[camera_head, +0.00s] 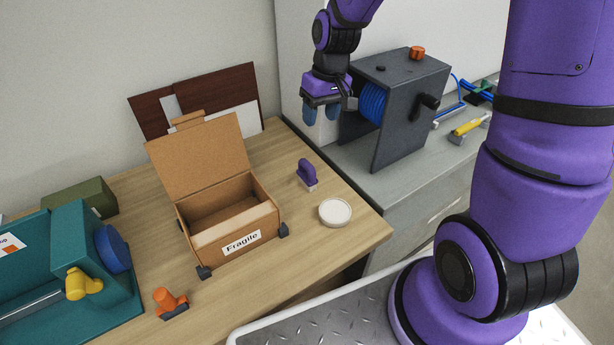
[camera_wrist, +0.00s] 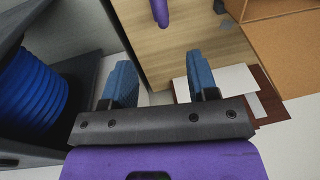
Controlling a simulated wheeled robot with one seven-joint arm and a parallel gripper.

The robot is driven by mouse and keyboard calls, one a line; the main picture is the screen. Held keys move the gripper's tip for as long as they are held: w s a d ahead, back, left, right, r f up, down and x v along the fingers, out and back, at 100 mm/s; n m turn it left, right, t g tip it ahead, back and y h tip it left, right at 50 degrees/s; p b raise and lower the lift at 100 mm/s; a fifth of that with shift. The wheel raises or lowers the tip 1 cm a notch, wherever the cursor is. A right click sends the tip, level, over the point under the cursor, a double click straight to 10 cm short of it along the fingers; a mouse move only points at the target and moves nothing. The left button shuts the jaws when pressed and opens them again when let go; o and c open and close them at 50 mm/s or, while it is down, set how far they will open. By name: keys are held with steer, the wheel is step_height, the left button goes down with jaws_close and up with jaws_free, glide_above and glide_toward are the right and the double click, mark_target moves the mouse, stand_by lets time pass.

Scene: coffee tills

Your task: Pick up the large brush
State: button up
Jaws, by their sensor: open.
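A brush with a purple handle and a pale base (camera_head: 307,174) stands on the wooden table, right of the cardboard box. Its purple handle also shows at the top edge of the wrist view (camera_wrist: 160,12), partly cut off. A smaller-looking orange-handled tool with a dark base (camera_head: 170,303) stands at the table's front left. Which one is the large brush is not marked. My gripper (camera_head: 321,112) is open and empty, raised above and behind the purple brush, near the blue coil. Its two blue fingers are apart in the wrist view (camera_wrist: 161,78).
An open cardboard box marked Fragile (camera_head: 264,217) stands mid-table, and a round white dish (camera_head: 335,212) lies near the right edge. A dark reel stand with blue hose (camera_head: 400,105) is close beside my gripper. A teal machine (camera_head: 75,265) fills the left.

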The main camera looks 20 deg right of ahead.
glide_toward(308, 162)
steer(key=shift+g+y, duration=0.3)
steer(key=shift+g, duration=0.1)
steer(key=f, duration=0.3)
steer(key=a+f, duration=0.1)
steer(key=f, duration=0.2)
steer(key=shift+a, duration=0.15)
steer(key=shift+a+f, duration=0.1)
steer(key=shift+f, duration=1.2)
steer(key=shift+a+f, duration=0.15)
steer(key=shift+f, duration=1.15)
jaws_close()
